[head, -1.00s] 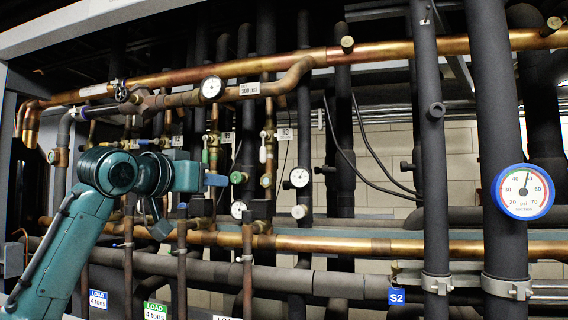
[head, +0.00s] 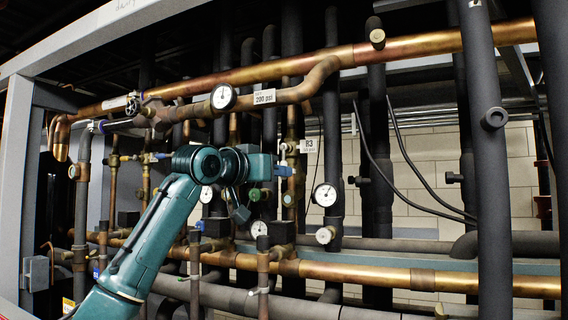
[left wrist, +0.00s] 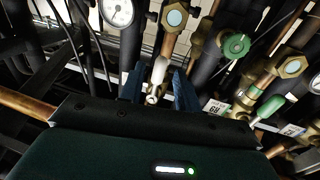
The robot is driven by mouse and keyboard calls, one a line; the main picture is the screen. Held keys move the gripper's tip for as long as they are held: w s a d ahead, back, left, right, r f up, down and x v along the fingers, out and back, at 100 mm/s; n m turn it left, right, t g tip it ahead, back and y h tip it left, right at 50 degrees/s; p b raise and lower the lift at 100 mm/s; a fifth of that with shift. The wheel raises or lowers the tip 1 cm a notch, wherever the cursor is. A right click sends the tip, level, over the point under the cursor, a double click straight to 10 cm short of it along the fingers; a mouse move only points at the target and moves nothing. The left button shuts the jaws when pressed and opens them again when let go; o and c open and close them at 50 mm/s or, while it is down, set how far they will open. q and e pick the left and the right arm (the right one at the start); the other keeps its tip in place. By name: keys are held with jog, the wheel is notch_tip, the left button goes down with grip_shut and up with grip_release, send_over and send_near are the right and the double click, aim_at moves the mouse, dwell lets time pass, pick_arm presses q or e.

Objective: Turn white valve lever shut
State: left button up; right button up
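The white valve lever (left wrist: 158,72) shows in the left wrist view, on a brass valve of a copper pipe. My left gripper (left wrist: 157,88) has its two blue fingers on either side of the lever, with dark gaps between, so it looks open around it. In the head view my left gripper (head: 284,170) is at the valve by the R3 tag (head: 309,146), and its tip hides most of the lever there. My right gripper is not in view.
A green round knob (left wrist: 236,45) and a green lever (left wrist: 270,107) sit on neighbouring valves to the right in the wrist view. A dial gauge (head: 325,195) is right of my gripper in the head view. A large copper pipe (head: 380,276) runs below.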

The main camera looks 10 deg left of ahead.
pick_arm(q)
jog(key=shift+p+x, duration=0.6)
jog(key=shift+x, duration=1.3)
jog(key=shift+c, duration=0.4)
grip_shut()
